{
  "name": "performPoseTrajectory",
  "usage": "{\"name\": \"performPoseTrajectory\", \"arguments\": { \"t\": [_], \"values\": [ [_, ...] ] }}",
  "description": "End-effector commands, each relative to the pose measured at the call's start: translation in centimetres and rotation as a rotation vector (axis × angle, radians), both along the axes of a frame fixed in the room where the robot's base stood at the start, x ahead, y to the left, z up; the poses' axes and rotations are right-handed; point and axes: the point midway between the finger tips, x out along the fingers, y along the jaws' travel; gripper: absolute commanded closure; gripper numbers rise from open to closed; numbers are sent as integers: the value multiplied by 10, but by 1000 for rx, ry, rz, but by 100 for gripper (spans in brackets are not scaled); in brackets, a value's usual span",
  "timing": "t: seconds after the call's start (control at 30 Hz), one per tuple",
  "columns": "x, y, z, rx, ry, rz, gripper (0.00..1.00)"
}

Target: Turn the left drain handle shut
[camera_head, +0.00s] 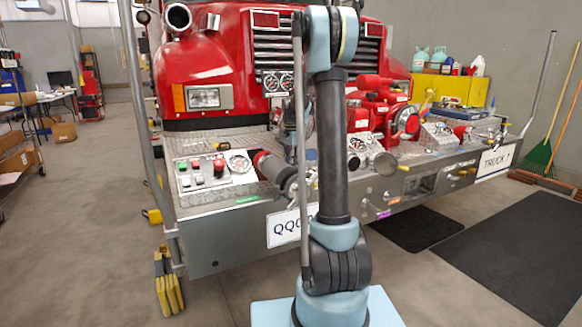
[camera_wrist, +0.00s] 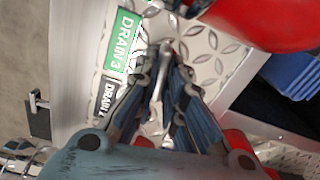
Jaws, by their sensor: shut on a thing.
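In the wrist view my gripper (camera_wrist: 161,82) has its two blue-grey fingers on either side of a silver drain handle (camera_wrist: 166,50). The fingers are shut on this handle, which runs lengthwise between them over the diamond-plate deck. A green DRAIN 3 label (camera_wrist: 123,38) and a partly covered black DRAIN label (camera_wrist: 106,97) lie just left of the fingers. The handle's lower part is partly hidden by the fingers. In the head view my upright arm blocks much of the bumper's middle, and I cannot make out the held handle there.
A red truck (camera_head: 215,65) stands behind the metal bumper deck (camera_head: 225,215). A control panel (camera_head: 213,172) sits at the deck's left and a red pump (camera_head: 380,105) right of my arm. A small silver lever (camera_wrist: 38,102) is at the wrist view's left.

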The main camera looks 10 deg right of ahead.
Motion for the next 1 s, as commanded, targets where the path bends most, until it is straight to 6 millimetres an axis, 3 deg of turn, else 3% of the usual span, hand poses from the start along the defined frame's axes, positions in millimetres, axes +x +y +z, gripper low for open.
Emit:
{"name": "performPoseTrajectory", "arguments": {
  "t": [0.33,0.9,0.93,1.0],
  "values": [
    [2,1,1,1,-3,-147,100],
    [2,1,1,2,-4,-176,100],
    [2,1,1,2,-4,-176,86],
    [2,1,1,1,-3,-176,70]
  ]
}}
